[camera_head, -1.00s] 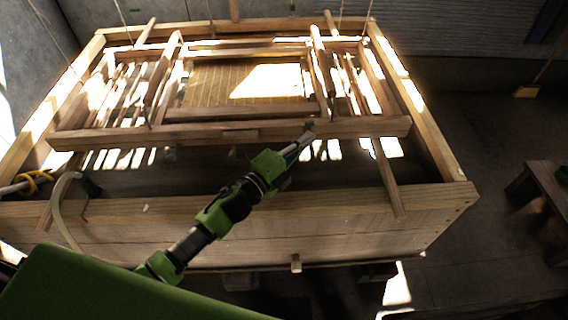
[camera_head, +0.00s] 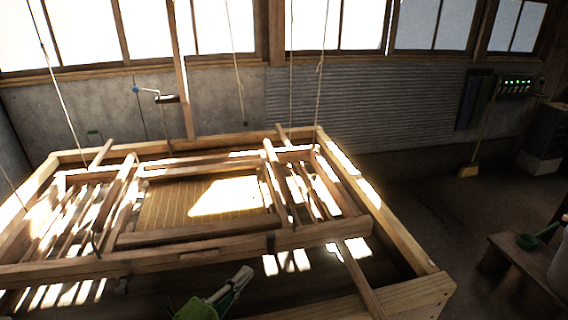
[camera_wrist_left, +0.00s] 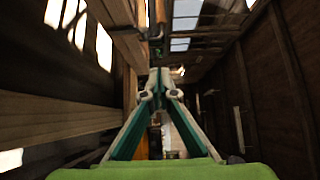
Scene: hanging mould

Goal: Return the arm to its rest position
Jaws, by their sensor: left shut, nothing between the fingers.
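My left gripper (camera_head: 236,284) shows at the bottom of the head view, just in front of the hanging mould. In the left wrist view its fingers (camera_wrist_left: 159,82) meet at the tips, shut with nothing between them. Most of my left arm is below the picture. The wooden mould (camera_head: 208,243) hangs on ropes over the large wooden vat (camera_head: 408,297), with a slatted screen (camera_head: 165,207) in its middle. My right gripper is not in view.
A low wooden bench (camera_head: 515,255) with a green ladle (camera_head: 540,236) stands at the right. The floor (camera_head: 420,205) between vat and bench is clear. Windows line the back wall.

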